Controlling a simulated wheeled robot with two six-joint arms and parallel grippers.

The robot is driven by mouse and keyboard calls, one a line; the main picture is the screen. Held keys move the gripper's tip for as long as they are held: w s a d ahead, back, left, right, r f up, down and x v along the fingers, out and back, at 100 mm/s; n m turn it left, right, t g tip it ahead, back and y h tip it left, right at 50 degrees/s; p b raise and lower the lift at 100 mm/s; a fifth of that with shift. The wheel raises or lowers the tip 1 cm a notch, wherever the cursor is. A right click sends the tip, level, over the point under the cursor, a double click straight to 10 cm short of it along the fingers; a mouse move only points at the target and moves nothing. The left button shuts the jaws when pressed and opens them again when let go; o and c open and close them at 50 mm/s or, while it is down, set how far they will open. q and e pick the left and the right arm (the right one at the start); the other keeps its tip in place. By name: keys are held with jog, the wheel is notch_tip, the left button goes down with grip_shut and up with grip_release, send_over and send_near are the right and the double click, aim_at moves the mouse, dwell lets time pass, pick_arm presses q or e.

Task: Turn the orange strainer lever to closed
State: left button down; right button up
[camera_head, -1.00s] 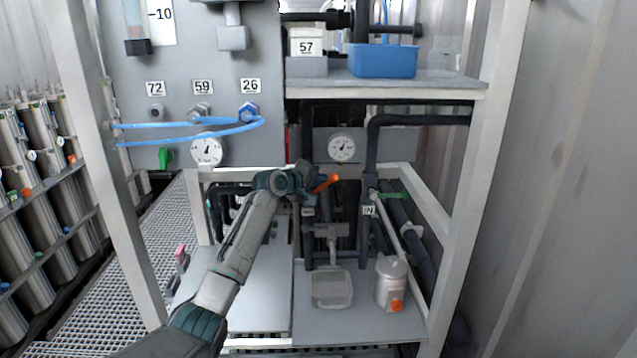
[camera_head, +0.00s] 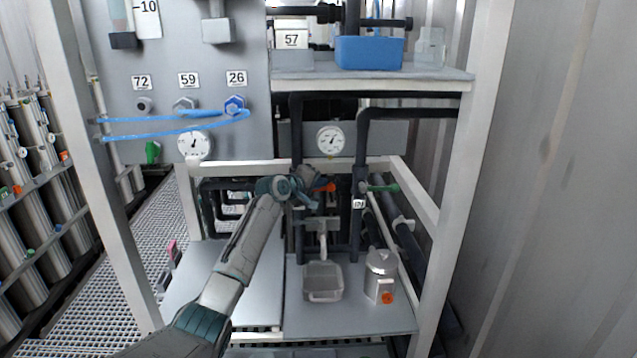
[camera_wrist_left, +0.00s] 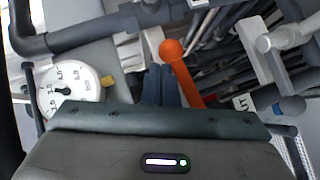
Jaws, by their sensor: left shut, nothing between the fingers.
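The orange strainer lever (camera_head: 326,187) shows in the head view as a short, nearly level orange piece below the middle gauge, partly hidden by my left gripper. In the left wrist view the orange lever (camera_wrist_left: 186,80) runs from a round knob down to the right, its lower part hidden behind the gripper body. My left gripper (camera_head: 310,188) is shut and empty. In the wrist view its dark fingers (camera_wrist_left: 161,82) are close beside the lever on its left; whether they touch it I cannot tell. My right gripper is not in view.
Dark pipes and the frame surround the lever. Below are a clear container (camera_head: 323,284) and a metal canister (camera_head: 381,268) on the lower shelf (camera_head: 350,318).

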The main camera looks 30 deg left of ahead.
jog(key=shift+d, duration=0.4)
